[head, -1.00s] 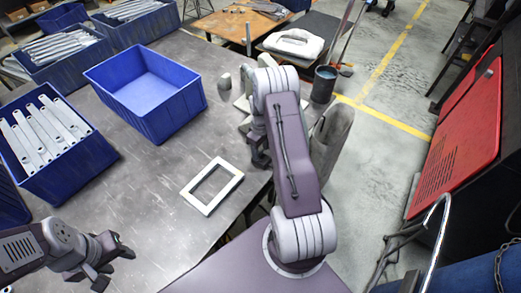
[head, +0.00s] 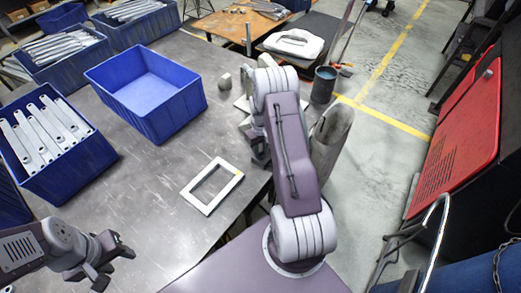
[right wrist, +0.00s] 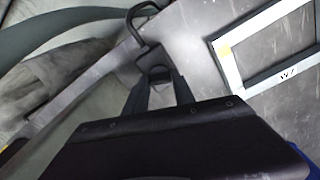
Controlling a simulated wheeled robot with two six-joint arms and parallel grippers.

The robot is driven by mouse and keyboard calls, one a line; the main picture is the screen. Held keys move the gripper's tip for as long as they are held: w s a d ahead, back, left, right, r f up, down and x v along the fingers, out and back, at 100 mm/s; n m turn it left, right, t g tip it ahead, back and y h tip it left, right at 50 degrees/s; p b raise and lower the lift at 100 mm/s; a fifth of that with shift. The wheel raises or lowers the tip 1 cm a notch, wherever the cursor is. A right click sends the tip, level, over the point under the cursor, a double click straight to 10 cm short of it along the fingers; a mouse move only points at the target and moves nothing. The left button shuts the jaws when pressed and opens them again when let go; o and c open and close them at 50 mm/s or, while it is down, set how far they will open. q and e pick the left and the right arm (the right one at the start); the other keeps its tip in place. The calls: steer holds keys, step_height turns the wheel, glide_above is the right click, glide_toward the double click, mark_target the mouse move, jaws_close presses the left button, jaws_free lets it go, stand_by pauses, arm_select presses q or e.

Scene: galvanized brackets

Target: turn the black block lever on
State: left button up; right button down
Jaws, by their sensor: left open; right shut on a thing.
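The black block lever (right wrist: 148,58) shows in the right wrist view as a dark block with a curved black hook above it, near the table edge. My right gripper (right wrist: 157,77) is shut on its near part, with a finger on each side. In the head view my right arm and wrist cover the lever, and only the dark right gripper (head: 258,150) shows at the table's right edge. I cannot tell which position the lever is in. My left gripper (head: 117,266) is open and empty at the lower left, over the table's near part.
A white rectangular frame (head: 226,194) lies flat near the lever; it also shows in the right wrist view (right wrist: 287,77). An empty blue bin (head: 166,124) and a blue bin of metal brackets (head: 90,163) stand left. A dark cup (head: 323,86) stands behind my arm.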

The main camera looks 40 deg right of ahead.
mark_target(260, 152)
steer(key=m, duration=1.3)
steer(key=shift+m+p, duration=0.35)
steer(key=shift+m, duration=0.05)
stand_by(0.4)
steer(key=c, duration=1)
jaws_free()
steer(key=shift+c, duration=0.2)
steer(key=shift+r, duration=0.1)
step_height(260, 152, up, 9)
